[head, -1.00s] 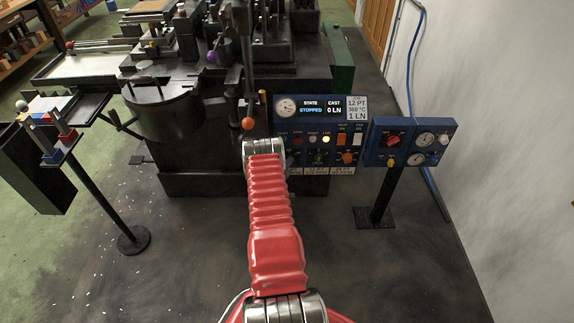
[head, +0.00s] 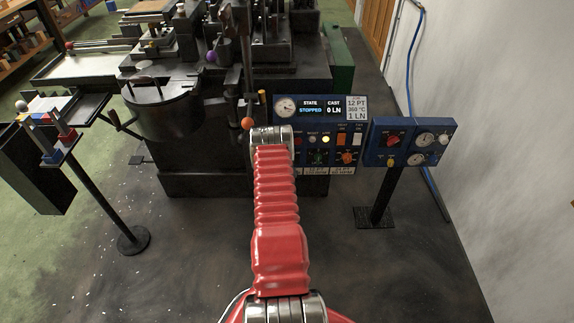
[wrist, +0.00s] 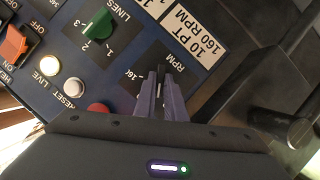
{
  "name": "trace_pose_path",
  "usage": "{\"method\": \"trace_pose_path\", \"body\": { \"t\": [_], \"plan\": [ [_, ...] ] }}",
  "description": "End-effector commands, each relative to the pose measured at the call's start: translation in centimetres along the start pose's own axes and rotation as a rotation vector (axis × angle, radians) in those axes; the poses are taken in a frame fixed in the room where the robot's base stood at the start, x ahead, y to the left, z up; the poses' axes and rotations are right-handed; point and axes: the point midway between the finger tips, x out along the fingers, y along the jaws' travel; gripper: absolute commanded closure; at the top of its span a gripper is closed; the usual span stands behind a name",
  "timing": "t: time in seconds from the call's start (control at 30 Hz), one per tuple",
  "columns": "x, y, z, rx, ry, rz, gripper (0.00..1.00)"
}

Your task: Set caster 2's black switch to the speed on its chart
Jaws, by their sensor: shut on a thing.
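The caster's blue control panel (head: 286,121) reads STOPPED and 0 LN in the head view. Its white job card (head: 357,108) reads 12 PT, 360 °C, 1 LN. In the wrist view my gripper (wrist: 161,80) is at the RPM dial (wrist: 172,60), its two fingers shut on the black switch (wrist: 161,72), which is mostly hidden between them. A 160 mark shows beside the fingers; the pointer's setting is hidden. White chart cards (wrist: 202,38) sit along the panel edge; one reads 10 PT, 160 RPM. In the head view my arm hides the gripper and the dial.
A green LINES switch (wrist: 98,25), an orange switch (wrist: 13,42), a LIVE lamp (wrist: 48,65), a RESET button (wrist: 75,87) and a red button (wrist: 98,109) are near the fingers. A second blue panel (head: 378,152) on a stand is to the right. An orange-knobbed lever (head: 248,123) is close left of my arm.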

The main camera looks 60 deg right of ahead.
Motion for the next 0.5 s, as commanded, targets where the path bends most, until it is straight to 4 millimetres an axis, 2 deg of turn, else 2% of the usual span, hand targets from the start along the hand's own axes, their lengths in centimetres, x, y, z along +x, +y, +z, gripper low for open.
{"method": "trace_pose_path", "body": {
  "t": [0.5],
  "plan": [
    [0.09,0.61,0.16,0.387,0.000,-0.157,1.00]
  ]
}}
